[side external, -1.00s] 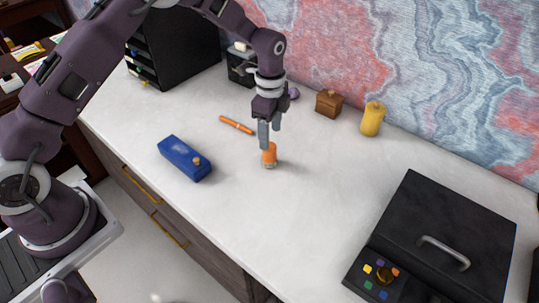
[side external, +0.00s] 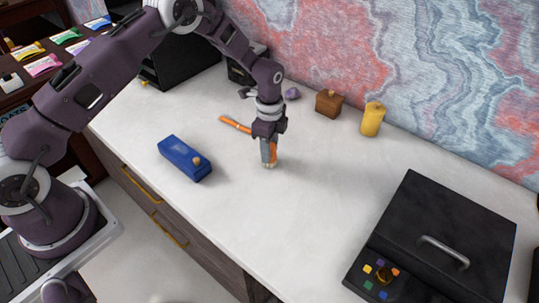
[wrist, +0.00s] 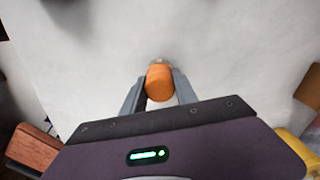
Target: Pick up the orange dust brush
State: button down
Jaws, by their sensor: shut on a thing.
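The orange dust brush (side external: 274,153) stands upright on the pale desk top, its light bristle end (side external: 269,165) down at the surface. My gripper (side external: 268,158) points straight down over it, with its fingers shut on the brush's orange body. In the wrist view the rounded orange top of the brush (wrist: 159,80) sits between the two grey fingertips (wrist: 158,92). The fingers hide part of the brush in the side view. I cannot tell any gap between the bristles and the desk.
An orange pen-like stick (side external: 232,122) lies just behind and left. A blue box (side external: 184,157) is to the left. A brown box (side external: 328,103), a yellow cylinder (side external: 372,119) and a purple item (side external: 292,93) stand near the wall. A black case (side external: 445,225) is at right.

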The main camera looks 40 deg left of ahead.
notch_tip(320, 180, up, 10)
dwell(0.5)
